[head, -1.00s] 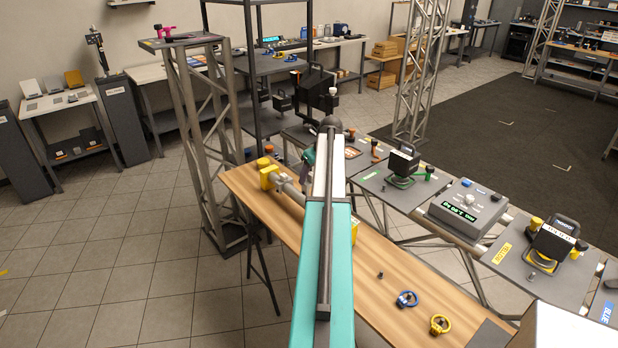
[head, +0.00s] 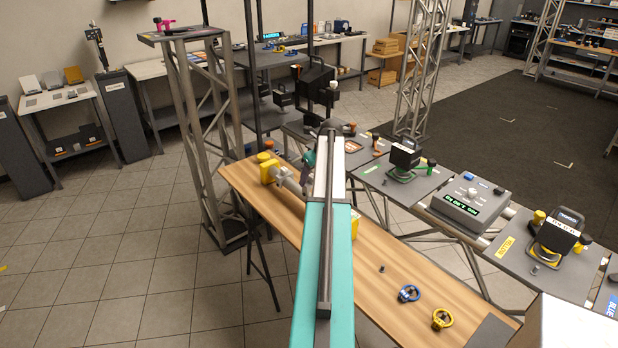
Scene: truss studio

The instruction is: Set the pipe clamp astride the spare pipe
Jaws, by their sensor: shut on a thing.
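The spare pipe (head: 290,186) is a grey tube lying along the wooden bench. Its far end sits in a yellow holder (head: 268,170). The middle of the pipe is hidden behind my raised forearm, and a second yellow piece (head: 355,224) shows just right of the arm. My forearm reaches out over the bench, and a small teal and dark part shows beside its far end, close to the pipe. My gripper's fingers are hidden behind the arm. I cannot make out the pipe clamp.
A blue ring fitting (head: 408,293), a yellow ring fitting (head: 441,318) and a small dark piece (head: 382,269) lie on the wooden bench (head: 400,262). Grey panels with black devices and a control box (head: 470,202) line its right side. A truss tower (head: 207,130) stands left.

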